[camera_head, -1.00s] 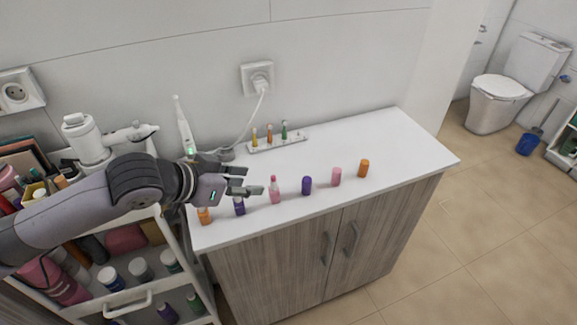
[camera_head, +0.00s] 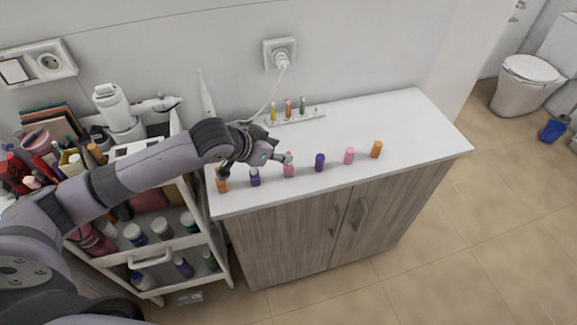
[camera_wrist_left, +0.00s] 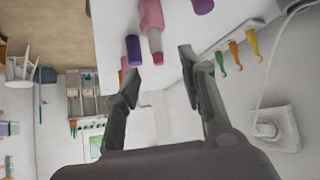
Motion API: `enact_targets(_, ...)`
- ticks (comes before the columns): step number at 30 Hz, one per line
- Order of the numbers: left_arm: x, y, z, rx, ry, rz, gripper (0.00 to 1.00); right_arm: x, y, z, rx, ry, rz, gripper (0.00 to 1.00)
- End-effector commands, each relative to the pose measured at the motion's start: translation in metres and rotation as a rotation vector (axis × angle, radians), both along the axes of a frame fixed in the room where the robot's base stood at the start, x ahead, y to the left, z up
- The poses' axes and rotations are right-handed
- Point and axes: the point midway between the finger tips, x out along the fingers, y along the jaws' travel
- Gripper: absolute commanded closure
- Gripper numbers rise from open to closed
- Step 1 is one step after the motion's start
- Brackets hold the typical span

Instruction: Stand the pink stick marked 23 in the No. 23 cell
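A pink stick (camera_head: 289,171) with a narrower top stands on the white counter, in a row of small coloured containers. No number is readable. My left gripper (camera_head: 286,159) is at its top, partly covering it. In the left wrist view the gripper (camera_wrist_left: 159,67) is open, and the pink stick (camera_wrist_left: 151,15) points its narrow end toward the gap between the fingers. Contact cannot be told. A white rack (camera_head: 312,115) by the wall holds a yellow, an orange and a green stick; its cell labels are too small to read. My right gripper is not in view.
Along the counter's front stand an orange (camera_head: 222,185) and a purple bottle (camera_head: 255,179) left of the pink stick, and a purple (camera_head: 320,162), a pink (camera_head: 349,156) and an orange container (camera_head: 377,149) right of it. A white cord (camera_head: 268,98) hangs behind. The counter's right part is clear.

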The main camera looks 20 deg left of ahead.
Motion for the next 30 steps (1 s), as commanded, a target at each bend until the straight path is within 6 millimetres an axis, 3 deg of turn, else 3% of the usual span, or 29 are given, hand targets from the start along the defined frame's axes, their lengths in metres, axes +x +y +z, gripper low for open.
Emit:
enact_targets(13, 0.03, -0.017, -0.032, 0.0, 0.001, 0.001, 0.62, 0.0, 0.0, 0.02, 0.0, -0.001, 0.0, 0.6)
enact_targets(23, 0.034, -0.019, -0.038, 0.001, 0.0, -0.001, 0.62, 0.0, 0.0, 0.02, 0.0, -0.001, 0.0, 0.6)
enact_targets(30, 0.034, -0.019, -0.038, 0.001, 0.0, -0.001, 0.78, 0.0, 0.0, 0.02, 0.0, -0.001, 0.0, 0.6)
